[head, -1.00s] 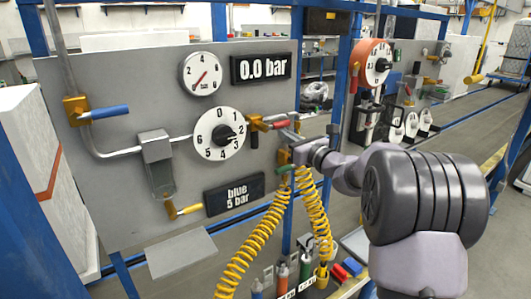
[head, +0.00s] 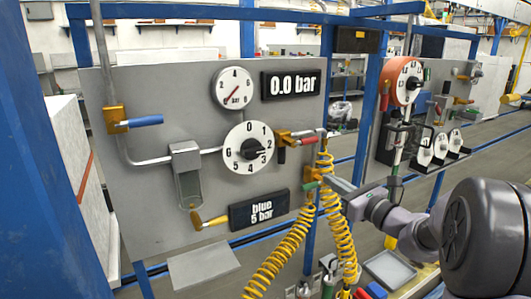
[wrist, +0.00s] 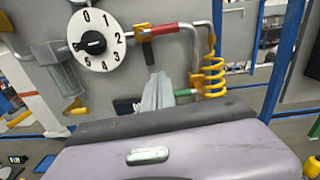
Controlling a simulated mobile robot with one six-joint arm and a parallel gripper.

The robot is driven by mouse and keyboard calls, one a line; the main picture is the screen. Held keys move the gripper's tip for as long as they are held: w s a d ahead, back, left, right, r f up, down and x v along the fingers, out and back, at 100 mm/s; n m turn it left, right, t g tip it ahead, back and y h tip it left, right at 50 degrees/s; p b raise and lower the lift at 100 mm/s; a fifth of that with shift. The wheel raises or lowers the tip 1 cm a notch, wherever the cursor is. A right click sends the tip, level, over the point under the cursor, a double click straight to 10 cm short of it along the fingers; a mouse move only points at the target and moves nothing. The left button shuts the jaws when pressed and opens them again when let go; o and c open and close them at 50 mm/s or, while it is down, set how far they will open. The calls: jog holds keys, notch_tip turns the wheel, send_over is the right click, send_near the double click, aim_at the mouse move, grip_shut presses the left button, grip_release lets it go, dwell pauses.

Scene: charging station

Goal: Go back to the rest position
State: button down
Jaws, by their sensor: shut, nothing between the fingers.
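My gripper (head: 337,186) is shut and empty. In the head view it is in front of the panel's right edge, beside the yellow coiled hoses (head: 343,240) and below the red-handled valve (head: 300,135). In the wrist view my gripper (wrist: 156,92) points toward the grey panel, below the red valve handle (wrist: 172,29) and left of the yellow coil (wrist: 213,75). I cannot tell how far its tips are from the panel. The numbered dial (head: 248,147) and the round gauge (head: 233,88) are on the panel to the left.
A blue post (head: 40,180) stands close at left. An orange dial (head: 403,80) is at right.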

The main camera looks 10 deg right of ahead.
jog(key=s+a+n+g+y, duration=0.2)
jog(key=s+a+n+g, duration=0.3)
jog(key=a, duration=0.4)
jog(key=s+a+n+g+y, duration=0.1)
jog(key=s+a+n+g, duration=0.1)
jog(key=s+a+n, duration=0.6)
jog(key=s+a+f+n+g+h, duration=0.1)
jog(key=s+a+f+n+g, duration=0.1)
jog(key=s+a+n, duration=0.3)
jog(key=s+a+f+g+h, duration=0.1)
jog(key=s+a+f+g, duration=0.1)
jog(key=s, duration=0.4)
jog(key=s+d+f+n+h, duration=0.4)
jog(key=s+n, duration=0.4)
jog(key=s, duration=0.2)
jog(key=shift+s+d+n+h, duration=0.4)
jog(key=shift+d+h, duration=0.2)
jog(key=shift+h, duration=0.2)
jog(key=shift+f, duration=0.1)
